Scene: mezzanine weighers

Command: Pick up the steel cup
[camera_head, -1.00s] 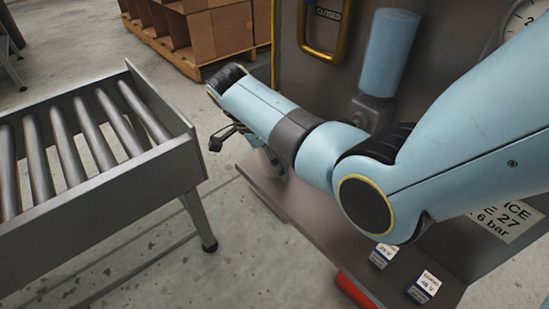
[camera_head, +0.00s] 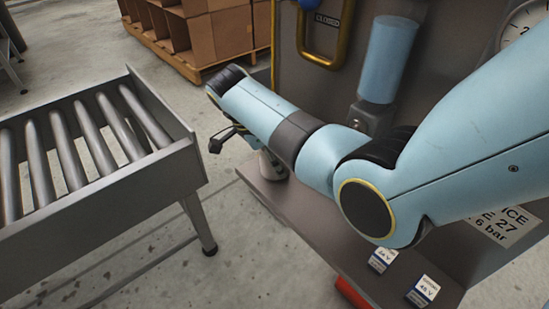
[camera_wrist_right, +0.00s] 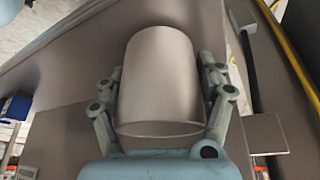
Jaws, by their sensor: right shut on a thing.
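The steel cup (camera_wrist_right: 160,75) is a plain grey-beige cylinder that fills the middle of the right wrist view. My right gripper (camera_wrist_right: 163,82) is shut on it, with one jointed finger on each side. In the head view, my right arm comes in from the right and hides most of the cup. A small pale part of the cup (camera_head: 271,166) shows below the wrist, close over the grey ledge. I cannot tell whether the cup touches the ledge. My left gripper is not in view.
A roller conveyor (camera_head: 165,172) stands at the left, with a floor gap between it and the grey ledge (camera_head: 318,232). Two small voltage-marked boxes (camera_head: 383,259) (camera_head: 423,291) are on the ledge. A yellow handle (camera_head: 303,45) is on the panel behind. Cardboard boxes (camera_head: 218,30) stand at the back.

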